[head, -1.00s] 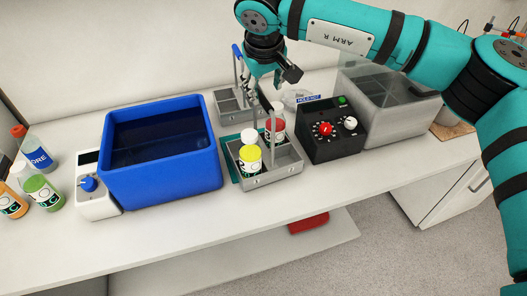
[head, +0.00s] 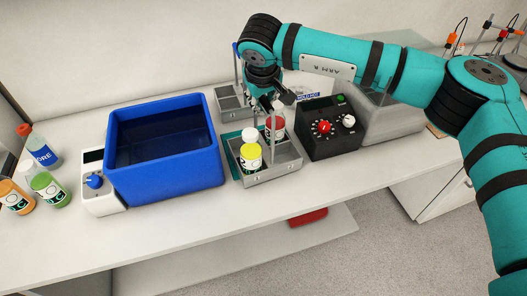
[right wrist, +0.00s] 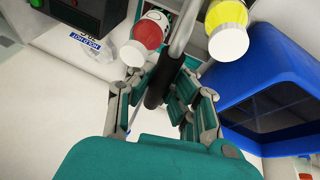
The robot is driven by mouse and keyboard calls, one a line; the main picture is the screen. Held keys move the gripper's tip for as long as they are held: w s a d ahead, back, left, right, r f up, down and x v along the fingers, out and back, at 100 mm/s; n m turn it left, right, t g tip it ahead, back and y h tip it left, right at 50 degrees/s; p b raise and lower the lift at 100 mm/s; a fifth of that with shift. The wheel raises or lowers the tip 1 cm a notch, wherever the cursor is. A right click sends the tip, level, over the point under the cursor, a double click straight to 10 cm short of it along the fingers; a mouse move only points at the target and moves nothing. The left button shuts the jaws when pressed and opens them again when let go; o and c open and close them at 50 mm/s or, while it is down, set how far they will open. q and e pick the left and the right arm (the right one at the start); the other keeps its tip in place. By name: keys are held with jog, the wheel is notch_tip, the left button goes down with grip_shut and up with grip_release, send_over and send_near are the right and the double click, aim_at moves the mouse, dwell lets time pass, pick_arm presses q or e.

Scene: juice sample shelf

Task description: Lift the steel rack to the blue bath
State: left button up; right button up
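The steel rack (head: 278,173) stands on a teal mat, holding a yellow bottle (head: 250,156) and a red bottle (head: 275,124). Its upright handle rises between them. The blue bath (head: 182,180), with dark liquid inside, stands just left of the rack; it also shows in the right wrist view (right wrist: 240,92). My right gripper (head: 272,100) is above the rack at the top of the handle. In the right wrist view its open fingers (right wrist: 158,108) lie on both sides of the handle's black grip (right wrist: 162,78), with visible gaps. My left gripper is out of view.
A second rack with a blue handle (head: 228,101) stands behind. A black control box (head: 330,147) with a grey bath (head: 392,122) stands close on the right. A white control unit (head: 100,199) and several bottles (head: 47,187) are left of the blue bath. The front counter strip is clear.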

grip_shut()
jog(key=shift+w+r, duration=0.1)
jog(key=shift+r, duration=0.05)
